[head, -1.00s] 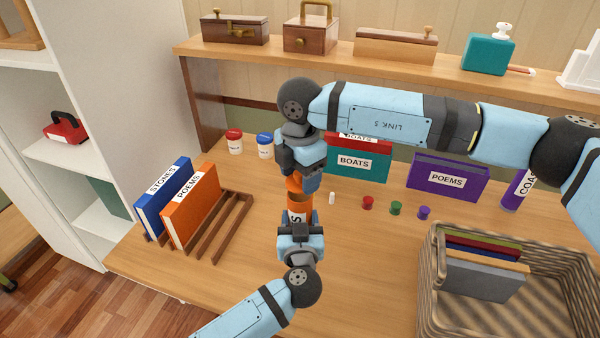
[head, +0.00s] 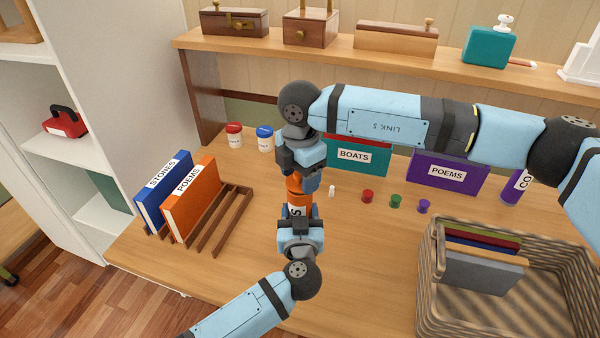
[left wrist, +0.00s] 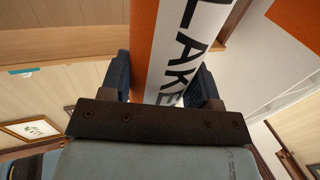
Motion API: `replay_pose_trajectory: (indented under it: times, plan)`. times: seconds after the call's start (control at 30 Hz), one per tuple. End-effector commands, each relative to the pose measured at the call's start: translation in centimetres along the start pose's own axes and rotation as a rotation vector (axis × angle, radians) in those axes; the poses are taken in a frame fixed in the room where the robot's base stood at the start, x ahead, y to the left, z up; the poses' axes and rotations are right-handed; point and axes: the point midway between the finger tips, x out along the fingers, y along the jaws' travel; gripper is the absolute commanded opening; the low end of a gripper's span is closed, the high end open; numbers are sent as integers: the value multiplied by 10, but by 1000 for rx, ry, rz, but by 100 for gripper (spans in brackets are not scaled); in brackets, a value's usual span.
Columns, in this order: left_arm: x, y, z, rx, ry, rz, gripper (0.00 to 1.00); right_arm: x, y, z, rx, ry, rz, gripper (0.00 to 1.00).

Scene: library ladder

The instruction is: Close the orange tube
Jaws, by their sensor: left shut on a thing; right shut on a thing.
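The orange tube (head: 298,200) stands upright over the desk, its white label partly showing. My left gripper (head: 298,222) is shut on its lower part. In the left wrist view the tube (left wrist: 165,50) rises between the fingers, with "LAKE" on its label. My right gripper (head: 301,182) is above it, shut on an orange cap (head: 293,184). The cap is at the tube's top end with no clear gap between them. The right fingers partly hide this meeting place, so I cannot tell whether the cap is seated.
Red, green and purple caps (head: 395,201) and a small white piece (head: 332,190) lie to the right. A book rack (head: 225,222) stands left, a wicker basket (head: 430,290) front right. Upright books (head: 447,182) and a purple tube (head: 514,188) stand behind.

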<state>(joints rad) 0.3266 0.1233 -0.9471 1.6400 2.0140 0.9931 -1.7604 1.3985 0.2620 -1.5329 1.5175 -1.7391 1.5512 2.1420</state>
Motion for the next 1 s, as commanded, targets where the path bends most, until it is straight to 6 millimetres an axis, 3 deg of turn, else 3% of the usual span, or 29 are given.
replay_pose_trajectory:
  times: [0.57, 0.6, 0.7, 1.0]
  plan:
    - [0, 0, 0, 0, 0, 0, 14, 12, 0, 0, 1, 1, 1, 40]
    - [0, 0, 0, 1, 0, 0, 14, 12, 0, 0, 1, 0, 1, 71]
    - [0, 0, 0, 1, 0, 0, 14, 12, 0, 0, 1, 0, 1, 91]
    - [0, 0, 0, 0, 0, 0, 14, 9, 0, 0, 1, 0, 1, 91]
